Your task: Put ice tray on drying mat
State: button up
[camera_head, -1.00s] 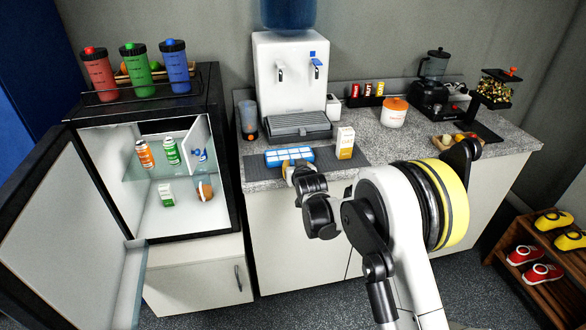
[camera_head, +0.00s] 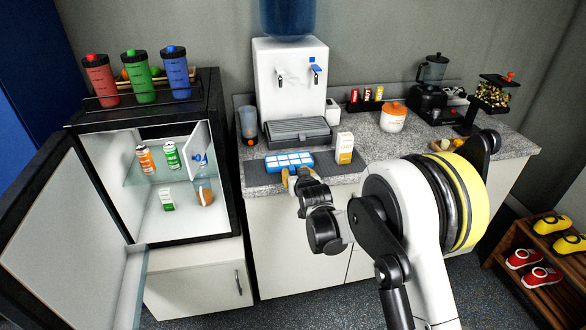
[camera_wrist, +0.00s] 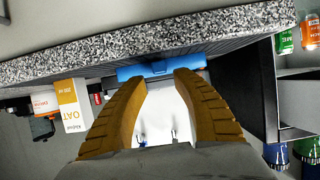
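The ice tray (camera_head: 289,161), blue with pale cells, lies on the dark grey drying mat (camera_head: 325,163) on the speckled counter. My gripper (camera_head: 287,177) is at the counter's front edge, just in front of the tray. In the wrist view, which is upside down, the two tan fingers of my gripper (camera_wrist: 159,76) are spread apart. The tray's blue edge (camera_wrist: 160,71) shows just beyond the fingertips with nothing held between them. Whether a fingertip touches the tray cannot be told. The mat (camera_wrist: 225,50) shows edge-on there.
An oat carton (camera_head: 344,148) stands on the mat right of the tray. A water dispenser (camera_head: 290,85) stands behind. The mini fridge (camera_head: 150,225) at left is open, its door (camera_head: 65,235) swung out. A white tub (camera_head: 393,120) and blender (camera_head: 432,85) are farther right.

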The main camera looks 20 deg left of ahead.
jog(key=p+v, duration=0.2)
jog(key=v, duration=0.6)
jog(key=s+d+r+m+h, duration=0.1)
jog(key=s+d+r, duration=0.1)
jog(key=d+r, duration=0.4)
jog(key=s+d+r+m+g+h, duration=0.1)
jog(key=s+d+r+h, duration=0.15)
jog(key=d, duration=0.65)
jog(key=s+d+r+m, duration=0.1)
jog(key=s+d+r, duration=0.1)
jog(key=d+r, duration=0.4)
jog(key=s+d+f+m+g+h, duration=0.1)
jog(key=s+d, duration=0.9)
jog(key=s, duration=0.2)
jog(key=s+d+m+g+h, duration=0.2)
jog(key=s+d, duration=0.8)
jog(key=s, duration=0.3)
jog(key=shift+d+f+g, duration=0.2)
jog(key=shift+f+g, duration=0.1)
jog(key=shift+f, duration=0.05)
jog(key=shift+h, duration=0.25)
